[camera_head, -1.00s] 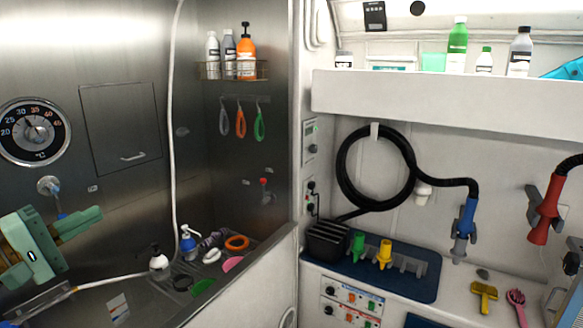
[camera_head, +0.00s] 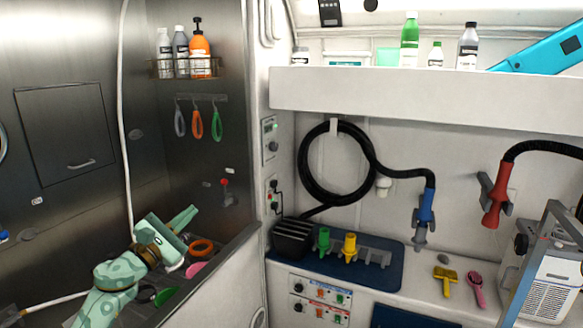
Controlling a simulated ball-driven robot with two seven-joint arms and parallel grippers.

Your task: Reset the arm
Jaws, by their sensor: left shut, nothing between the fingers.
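My left arm, pale green with darker patches, comes up from the bottom left in the head view. My left gripper (camera_head: 188,219) is above the right part of the steel tub, pointing up and to the right. It is shut and empty. It hides part of the tub floor. An orange ring (camera_head: 202,248) lies in the tub just beside it. My right gripper is not in view.
A white tub wall (camera_head: 222,285) rises to the right of my arm. A wire basket with bottles (camera_head: 200,55) and hanging loops (camera_head: 197,125) are above. A white hose (camera_head: 124,110) hangs behind. The counter holds nozzles, brushes and a grey machine (camera_head: 548,285).

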